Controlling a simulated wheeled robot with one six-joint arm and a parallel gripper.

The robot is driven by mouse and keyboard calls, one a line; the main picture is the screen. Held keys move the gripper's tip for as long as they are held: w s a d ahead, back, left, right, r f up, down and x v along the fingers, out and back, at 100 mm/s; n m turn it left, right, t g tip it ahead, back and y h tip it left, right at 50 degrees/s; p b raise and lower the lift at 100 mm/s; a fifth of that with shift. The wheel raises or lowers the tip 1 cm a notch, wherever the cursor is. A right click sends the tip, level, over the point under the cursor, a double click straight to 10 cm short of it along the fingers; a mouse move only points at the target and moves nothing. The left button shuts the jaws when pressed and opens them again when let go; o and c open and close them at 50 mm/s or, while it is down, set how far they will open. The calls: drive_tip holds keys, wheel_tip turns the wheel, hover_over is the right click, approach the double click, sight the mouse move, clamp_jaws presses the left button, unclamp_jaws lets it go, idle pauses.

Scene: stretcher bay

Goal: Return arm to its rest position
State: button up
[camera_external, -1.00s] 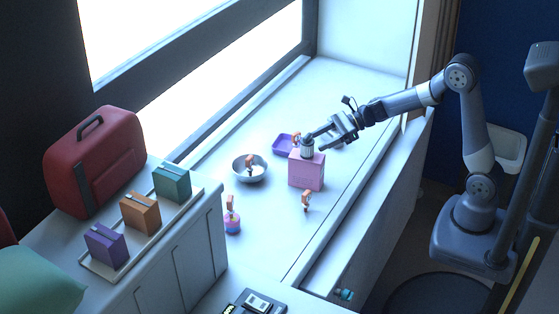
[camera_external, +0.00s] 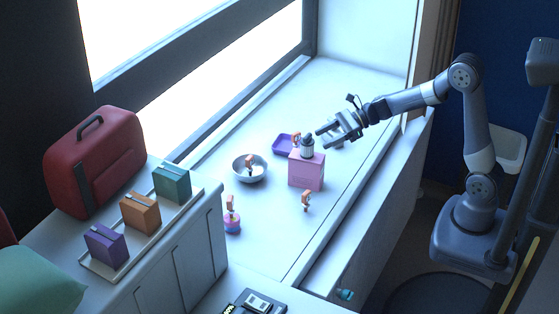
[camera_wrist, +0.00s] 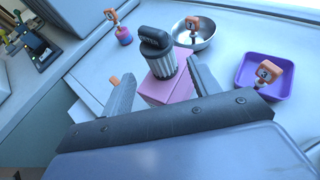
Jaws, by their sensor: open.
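My gripper (camera_external: 328,138) is open and empty above the white ledge, just right of the pink box (camera_external: 306,172). A grey ribbed canister with a dark cap (camera_external: 307,147) stands upright on the pink box. In the wrist view, my gripper's two fingers (camera_wrist: 160,88) are spread wide, with the canister (camera_wrist: 158,55) and the pink box (camera_wrist: 168,90) beyond and between them. The fingers look apart from the canister. My arm reaches in from the right over the ledge.
A metal bowl (camera_external: 250,176) and a purple tray (camera_external: 281,145), each with an orange-topped item, are nearby. An orange-topped item (camera_external: 306,200) stands before the box, another on a colourful base (camera_external: 232,222) at left. A red case (camera_external: 96,160) and small boxes sit on the left cabinet.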

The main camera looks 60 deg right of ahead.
sight(309, 140)
drive_tip(key=x, duration=0.9)
drive_tip(key=shift+w+a+f, duration=0.15)
drive_tip(key=shift+f, duration=0.1)
drive_tip(key=shift+r+p, duration=0.4)
drive_tip(key=shift+r, duration=0.9)
